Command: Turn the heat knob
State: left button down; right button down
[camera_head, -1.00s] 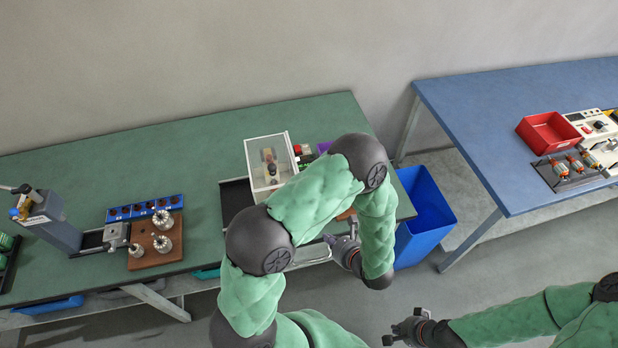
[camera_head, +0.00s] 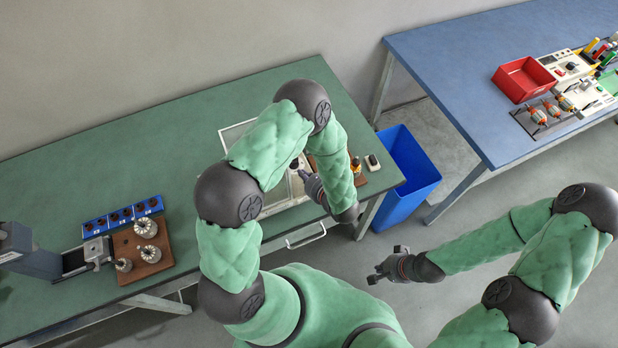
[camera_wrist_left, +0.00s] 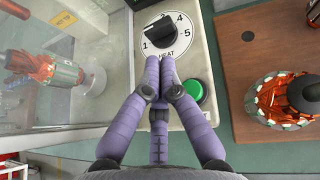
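The heat knob (camera_wrist_left: 157,32) is a black round dial with a white mark, ringed by numbers 1 to 5 on a pale control panel (camera_wrist_left: 207,50). The label HEAT shows just below it, partly covered by my fingertips. My left gripper (camera_wrist_left: 160,60) has its purple fingertips together, just below the knob in the left wrist view. I see nothing between them, and I cannot tell whether they touch the panel. In the head view my left gripper (camera_head: 302,176) is over the green bench, with the knob hidden. My right gripper (camera_head: 383,264) hangs over the floor, its fingers too small to judge.
A green button (camera_wrist_left: 193,91) sits below right of the knob. A clear-walled case (camera_wrist_left: 50,110) with a copper-wound armature (camera_wrist_left: 45,70) stands left of the panel. A wooden board (camera_wrist_left: 240,40) with another armature (camera_wrist_left: 285,97) lies to the right. A blue bin (camera_head: 408,175) stands beside the bench.

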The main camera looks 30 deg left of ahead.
aim_at(291, 169)
pick_arm(q)
jog(key=shift+x, duration=2)
jog(key=shift+a+b, duration=0.2)
jog(key=shift+b, duration=0.25)
jog(key=shift+a, duration=0.15)
jog(key=shift+b, duration=0.45)
jog(key=shift+s+a+b, duration=0.15)
jog(key=shift+a+b, duration=0.3)
jog(key=shift+b, duration=0.75)
jog(key=shift+s+a+f+b, duration=0.1)
jog(key=shift+a+b, duration=0.35)
jog(key=shift+b, duration=0.55)
jog(key=shift+a+b, duration=0.2)
jog(key=shift+b, duration=0.4)
